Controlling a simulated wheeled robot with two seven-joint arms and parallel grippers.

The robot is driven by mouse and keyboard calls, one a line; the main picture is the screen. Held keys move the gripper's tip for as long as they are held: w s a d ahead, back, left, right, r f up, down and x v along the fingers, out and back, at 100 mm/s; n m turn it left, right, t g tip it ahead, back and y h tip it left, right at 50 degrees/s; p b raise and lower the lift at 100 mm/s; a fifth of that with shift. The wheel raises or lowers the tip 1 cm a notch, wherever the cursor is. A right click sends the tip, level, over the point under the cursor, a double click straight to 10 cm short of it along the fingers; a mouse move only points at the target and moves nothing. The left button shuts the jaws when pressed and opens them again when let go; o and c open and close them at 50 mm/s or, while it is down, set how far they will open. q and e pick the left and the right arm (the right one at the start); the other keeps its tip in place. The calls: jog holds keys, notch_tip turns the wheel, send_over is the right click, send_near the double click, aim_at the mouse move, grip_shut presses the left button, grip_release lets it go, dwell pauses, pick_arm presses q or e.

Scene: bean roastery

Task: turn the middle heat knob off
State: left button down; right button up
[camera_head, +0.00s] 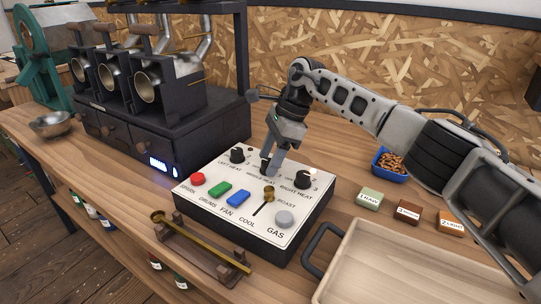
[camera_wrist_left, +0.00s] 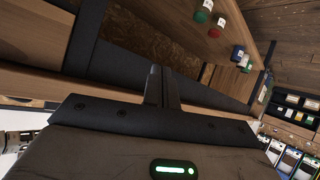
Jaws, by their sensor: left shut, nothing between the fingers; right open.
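The control panel (camera_head: 229,207) is a white-topped box on the wooden bench. It has black left heat (camera_head: 237,155) and right heat (camera_head: 303,179) knobs, with the middle heat knob between them. My right gripper (camera_head: 268,168) points down over the middle knob's place, its fingertips close to the panel. The fingers hide most of that knob, so its setting and any contact cannot be told. The right gripper is open. My left gripper (camera_wrist_left: 161,88) shows in the left wrist view, shut and empty, away from the panel; it is not in the head view.
The panel also carries a red button (camera_head: 197,179), a green (camera_head: 220,188) and a blue (camera_head: 238,199) switch, a brass lever (camera_head: 268,194) and a grey gas knob (camera_head: 284,218). The black roaster (camera_head: 180,118) stands left. A wooden tray (camera_head: 372,262) lies front right.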

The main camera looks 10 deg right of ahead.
jog(key=p+v, duration=0.1)
jog(key=v, duration=1.5)
